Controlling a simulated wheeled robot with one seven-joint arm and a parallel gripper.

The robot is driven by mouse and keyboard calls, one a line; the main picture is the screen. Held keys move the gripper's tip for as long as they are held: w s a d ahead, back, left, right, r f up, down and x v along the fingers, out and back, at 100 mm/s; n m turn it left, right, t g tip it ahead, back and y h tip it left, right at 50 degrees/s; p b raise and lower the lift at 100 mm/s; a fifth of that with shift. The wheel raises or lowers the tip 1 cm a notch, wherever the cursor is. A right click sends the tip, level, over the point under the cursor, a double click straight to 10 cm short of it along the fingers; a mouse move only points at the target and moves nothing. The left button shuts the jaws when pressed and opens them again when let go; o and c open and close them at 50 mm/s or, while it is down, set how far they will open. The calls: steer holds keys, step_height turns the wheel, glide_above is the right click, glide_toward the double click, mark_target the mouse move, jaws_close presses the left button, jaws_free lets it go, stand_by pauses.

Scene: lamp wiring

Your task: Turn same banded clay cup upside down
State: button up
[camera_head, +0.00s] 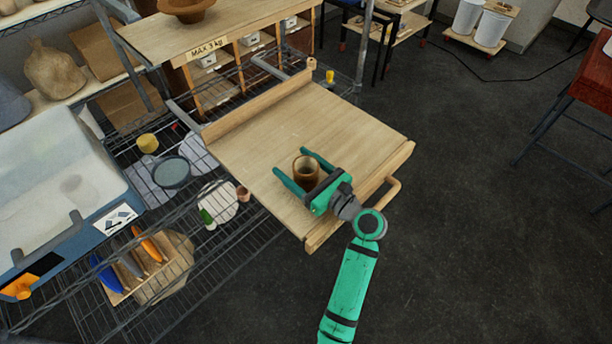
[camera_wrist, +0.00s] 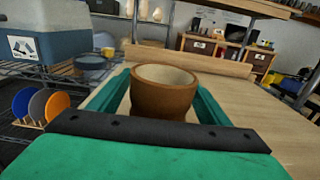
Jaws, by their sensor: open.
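The clay cup (camera_head: 306,171) is brown and stands on the light wooden pull-out board, with its open rim facing up. In the wrist view the cup (camera_wrist: 163,95) shows its pale inside and a narrower lower part. My green gripper (camera_head: 302,172) is open, with one finger on each side of the cup. In the wrist view my gripper (camera_wrist: 164,90) also has its fingers either side of the cup, and a gap shows on the left. Whether the right finger touches the cup is hard to tell. The cup's base is partly hidden behind the gripper's palm.
The wooden board (camera_head: 265,140) has a raised back strip and a front handle (camera_head: 382,193). Its surface around the cup is clear. A wire rack (camera_head: 190,255) at left holds small pots and tools. A shelf marked MAX 3 kg (camera_head: 210,48) stands behind, bearing a bowl (camera_head: 186,10).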

steer(key=c, duration=1.4)
steer(key=shift+o, duration=0.2)
steer(key=shift+r, duration=0.1)
